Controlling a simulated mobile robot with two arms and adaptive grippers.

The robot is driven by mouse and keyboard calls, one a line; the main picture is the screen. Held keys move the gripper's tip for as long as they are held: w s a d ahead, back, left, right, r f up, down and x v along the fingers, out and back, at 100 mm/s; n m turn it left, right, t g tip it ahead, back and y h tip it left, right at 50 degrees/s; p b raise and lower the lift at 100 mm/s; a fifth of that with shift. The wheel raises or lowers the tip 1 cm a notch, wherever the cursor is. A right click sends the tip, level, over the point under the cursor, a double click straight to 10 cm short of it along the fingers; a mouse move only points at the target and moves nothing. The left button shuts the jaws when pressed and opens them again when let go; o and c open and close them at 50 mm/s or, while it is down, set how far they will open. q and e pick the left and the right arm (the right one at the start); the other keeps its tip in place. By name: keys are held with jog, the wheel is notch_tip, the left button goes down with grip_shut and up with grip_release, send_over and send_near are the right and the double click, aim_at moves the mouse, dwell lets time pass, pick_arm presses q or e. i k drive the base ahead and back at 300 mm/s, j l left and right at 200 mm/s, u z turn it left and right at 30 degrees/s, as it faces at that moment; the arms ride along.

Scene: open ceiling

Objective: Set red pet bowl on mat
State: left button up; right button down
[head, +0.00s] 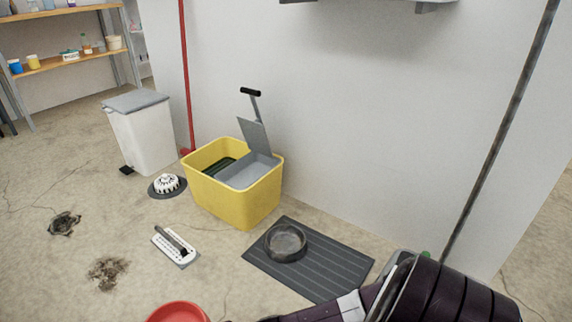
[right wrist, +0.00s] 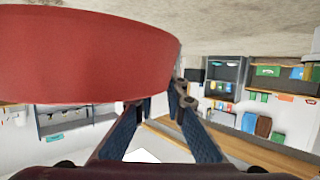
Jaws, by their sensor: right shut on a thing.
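The red pet bowl (head: 178,312) shows at the bottom edge of the head view, partly cut off. In the right wrist view the red bowl (right wrist: 85,55) fills the upper left, and my right gripper (right wrist: 165,98) is shut on its rim. The dark grey ribbed mat (head: 325,267) lies on the floor by the wall. A dark grey bowl (head: 286,243) stands on the mat's left part. The red bowl is apart from the mat, to its lower left in the head view. My left gripper is not in view.
A yellow mop bucket (head: 235,200) stands just behind the mat, left of it. A brush on a white tray (head: 178,246), a floor drain (head: 167,186) and a white bin (head: 142,135) are further left. The mat's right part is bare.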

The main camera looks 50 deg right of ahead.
aim_at(331, 263)
jog(key=i+l+z, duration=0.2)
jog(key=z, duration=0.3)
jog(key=i+z, duration=0.7)
jog(key=z, duration=0.25)
jog(key=i+j+z, duration=0.15)
jog(key=z, duration=0.3)
jog(key=i+j+z, duration=0.3)
jog(key=z, duration=0.2)
jog(key=i, duration=0.1)
